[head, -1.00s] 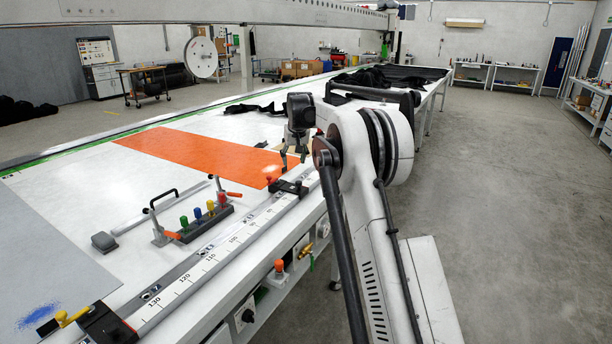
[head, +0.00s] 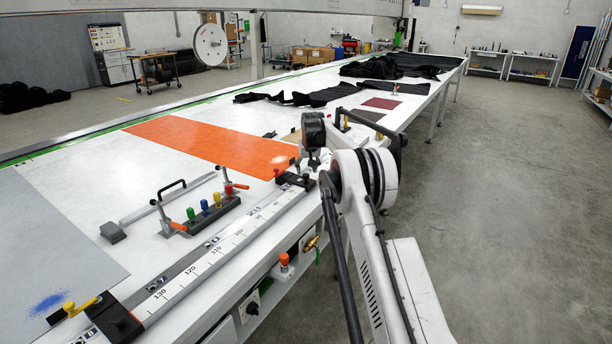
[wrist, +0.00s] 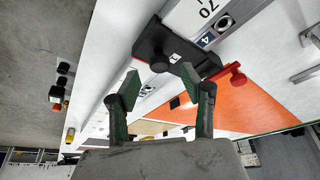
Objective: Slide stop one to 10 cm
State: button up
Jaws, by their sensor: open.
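A black stop (head: 292,180) with a red lever sits on the white measuring rail (head: 215,243) along the table's near edge. In the wrist view this stop (wrist: 160,45) carries a small white tag, too small to read surely, and its red lever (wrist: 235,77) points right. The rail's 70 mark shows close to it. My gripper (wrist: 160,76) is open, its two green-padded fingers pointing at the stop with nothing held between them. Whether a fingertip touches the stop I cannot tell. In the head view my gripper (head: 313,160) is just beyond the stop, partly hidden by my arm.
A second black stop (head: 115,320) with a yellow lever sits at the rail's near-left end. A clamp rack (head: 205,215) with coloured knobs stands beside the rail. An orange sheet (head: 210,147) and dark cloth (head: 330,93) lie on the table. The floor at right is clear.

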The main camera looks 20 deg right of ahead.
aim_at(306, 175)
jog(key=shift+x, duration=2.25)
jog(key=shift+c, duration=0.5)
grip_shut()
